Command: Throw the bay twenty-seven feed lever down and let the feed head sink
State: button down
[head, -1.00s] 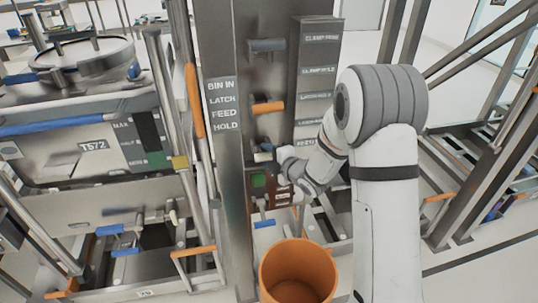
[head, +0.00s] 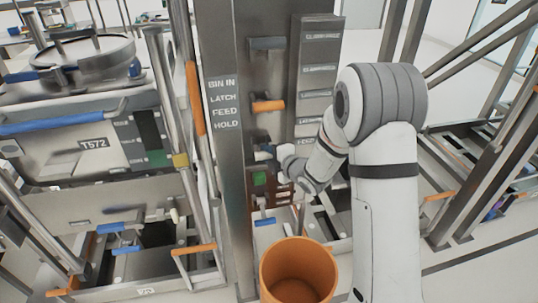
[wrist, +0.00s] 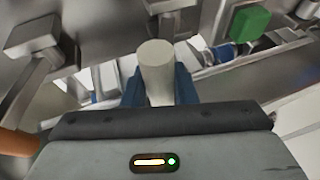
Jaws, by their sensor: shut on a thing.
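My gripper (wrist: 158,92) is shut on a pale, round lever handle (wrist: 157,60), with blue fingers on either side of it. In the head view my gripper (head: 270,153) is at the steel column, below the orange lever (head: 268,106) and just above the green button (head: 259,179). The handle looks like the feed lever, but my gripper and wrist hide most of it there. The column's label plate (head: 224,105) reads BIN IN, LATCH, FEED, HOLD. I cannot make out a bay number or the feed head.
An orange bin (head: 298,262) stands in front of the column, below my arm. A grey lever (head: 267,44) is higher on the column. A steel container marked T572 (head: 70,150) is at the left. Frame posts (head: 490,140) stand at the right, with open floor beyond.

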jog(key=shift+f+b, duration=0.15)
jog(key=shift+b, duration=0.15)
jog(key=f+b, duration=0.1)
jog(key=b, duration=0.2)
jog(key=shift+s+t, duration=0.1)
jog(key=shift+t, duration=0.3)
notch_tip(320, 180, down, 8)
jog(key=n+t+y+b, duration=0.2)
jog(key=t+y+b, duration=0.1)
jog(key=b, duration=2.9)
jog(key=shift+t+b, duration=0.3)
jog(key=shift+b, duration=0.1)
jog(key=shift+f, duration=0.25)
jog(key=c, duration=1.5)
grip_release()
jog(key=shift+a, duration=0.1)
jog(key=o, duration=0.3)
jog(key=shift+r, duration=0.1)
jog(key=shift+o, duration=0.2)
